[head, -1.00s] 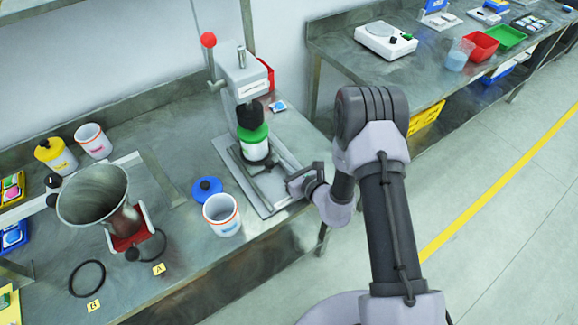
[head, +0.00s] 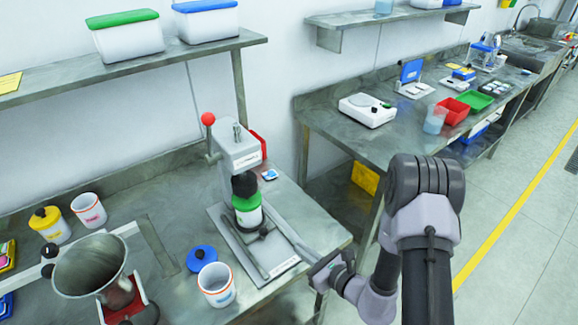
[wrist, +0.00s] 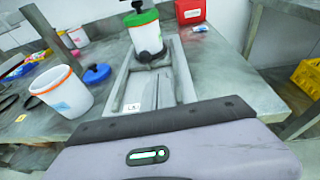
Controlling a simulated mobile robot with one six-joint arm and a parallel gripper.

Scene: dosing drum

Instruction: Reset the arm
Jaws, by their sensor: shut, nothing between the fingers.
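My gripper (head: 321,266) is at the front right corner of the near bench, by the base of a lever press. It is shut and empty. In the wrist view my gripper's body fills the bottom, and the press base (wrist: 150,75) lies beyond it. The press (head: 240,150) has a red-knobbed lever. A white jar with a green lid (head: 247,211) stands under its ram; the jar also shows in the wrist view (wrist: 146,37). My fingers look apart from the jar.
An open white tub (head: 216,287) and a blue lid (head: 201,259) lie left of the press. A metal funnel (head: 90,265) stands farther left. A second bench (head: 390,135) with a white scale (head: 367,110) is behind my arm. The floor (head: 510,270) at right is clear.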

